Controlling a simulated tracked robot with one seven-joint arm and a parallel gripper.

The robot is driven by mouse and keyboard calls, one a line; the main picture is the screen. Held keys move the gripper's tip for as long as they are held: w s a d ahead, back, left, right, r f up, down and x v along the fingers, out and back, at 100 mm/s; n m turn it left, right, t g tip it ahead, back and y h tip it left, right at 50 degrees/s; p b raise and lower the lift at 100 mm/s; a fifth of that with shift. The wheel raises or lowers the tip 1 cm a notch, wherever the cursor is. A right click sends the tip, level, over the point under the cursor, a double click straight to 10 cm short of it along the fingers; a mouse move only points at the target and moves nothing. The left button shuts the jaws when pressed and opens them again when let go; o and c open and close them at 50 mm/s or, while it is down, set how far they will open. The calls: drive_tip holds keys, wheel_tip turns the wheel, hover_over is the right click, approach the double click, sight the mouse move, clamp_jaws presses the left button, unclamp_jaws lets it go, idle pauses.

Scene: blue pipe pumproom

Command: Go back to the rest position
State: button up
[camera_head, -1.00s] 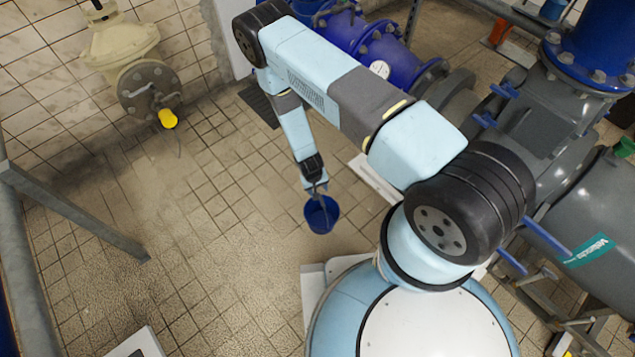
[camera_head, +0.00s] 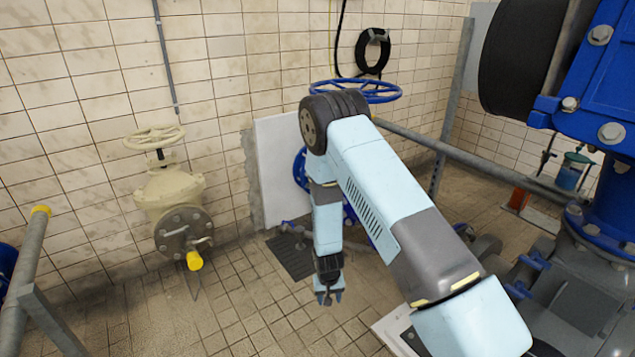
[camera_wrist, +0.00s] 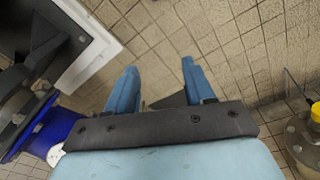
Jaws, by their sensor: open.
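My gripper (camera_head: 328,298) hangs at the end of my bent arm, pointing down over the tiled floor. In the wrist view its two blue fingers (camera_wrist: 161,85) stand apart with nothing between them, only floor tiles beyond. The gripper is open and empty. No bucket shows in either current view.
A cream valve (camera_head: 170,195) with a grey flange and yellow cap stands at the left wall. A blue handwheel (camera_head: 356,91) is behind my arm. Grey and blue pipework (camera_head: 610,200) fills the right. Tiled floor (camera_head: 240,310) left of my gripper is clear.

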drive_tip(key=w+d+r+t+y, duration=0.1)
drive_tip(key=w+r, duration=0.1)
drive_tip(key=r, duration=0.9)
drive_tip(key=w+d+r, duration=0.2)
drive_tip(key=r, duration=0.9)
drive_tip(key=s+d+r+t, duration=0.1)
drive_tip(key=s+d+r, duration=0.15)
drive_tip(key=r, duration=0.65)
drive_tip(key=s+d+r, duration=0.2)
drive_tip(key=d+r, duration=0.1)
drive_tip(key=r, duration=0.6)
drive_tip(key=s+d+r+m+t, duration=0.1)
drive_tip(key=s+d+r, duration=0.2)
drive_tip(key=s+r, duration=0.3)
drive_tip(key=s+d+r, duration=0.3)
drive_tip(key=s+r, duration=0.1)
drive_tip(key=r, duration=0.4)
drive_tip(key=s+d+r, duration=0.2)
drive_tip(key=s+r, duration=0.1)
drive_tip(key=s, duration=0.5)
drive_tip(key=s+d+r+t, duration=0.1)
drive_tip(key=s+d+r, duration=0.2)
drive_tip(key=s, duration=0.5)
drive_tip(key=shift+r+m+t+h, duration=0.3)
drive_tip(key=shift+r, duration=0.15)
